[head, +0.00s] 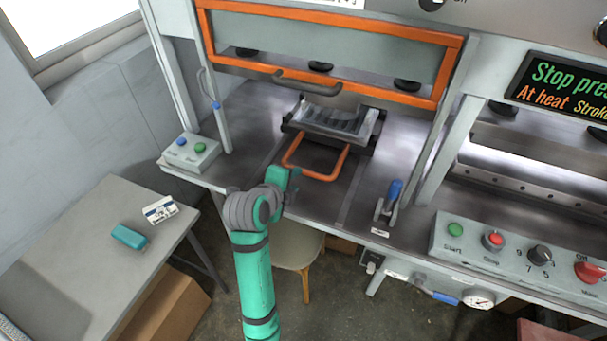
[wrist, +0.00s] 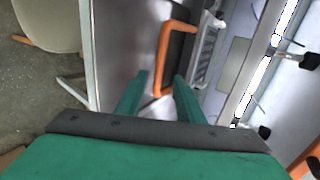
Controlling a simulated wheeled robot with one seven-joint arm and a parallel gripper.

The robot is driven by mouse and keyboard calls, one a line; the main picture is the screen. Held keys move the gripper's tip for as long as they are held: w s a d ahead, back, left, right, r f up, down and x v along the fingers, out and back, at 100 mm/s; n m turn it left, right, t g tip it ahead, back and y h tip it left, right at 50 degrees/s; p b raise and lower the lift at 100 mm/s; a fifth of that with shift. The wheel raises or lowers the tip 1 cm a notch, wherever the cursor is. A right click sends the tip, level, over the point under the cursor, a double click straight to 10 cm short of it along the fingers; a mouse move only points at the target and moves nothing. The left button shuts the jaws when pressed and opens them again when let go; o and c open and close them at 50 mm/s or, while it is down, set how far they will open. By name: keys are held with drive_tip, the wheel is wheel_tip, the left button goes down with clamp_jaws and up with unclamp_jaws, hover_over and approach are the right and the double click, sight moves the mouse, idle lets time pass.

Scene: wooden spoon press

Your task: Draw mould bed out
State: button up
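The mould bed (head: 336,121) is a grey tray with dark cavities on a dark carriage, under the raised orange-framed guard. Its orange U-shaped pull handle (head: 333,178) points toward the front edge of the bench. My green gripper (head: 290,181) is at the handle's front left corner. In the wrist view, my gripper (wrist: 160,77) has its two fingers apart, with the near end of the handle (wrist: 163,55) showing between them. I cannot tell whether they touch it. The edge of the mould bed (wrist: 208,45) shows beyond the handle.
The guard (head: 320,83) is above and behind the bed. A blue-handled clamp (head: 392,196) stands right of the handle, and a button box (head: 191,152) stands left. The bench around the handle is clear. A stool (head: 297,247) is below the front edge. A side table (head: 80,250) is at left.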

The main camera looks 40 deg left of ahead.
sight(306, 174)
drive_tip(key=x, duration=0.8)
drive_tip(key=shift+w+f, duration=0.1)
drive_tip(key=shift+f, duration=0.05)
drive_tip(key=shift+c, duration=0.3)
clamp_jaws()
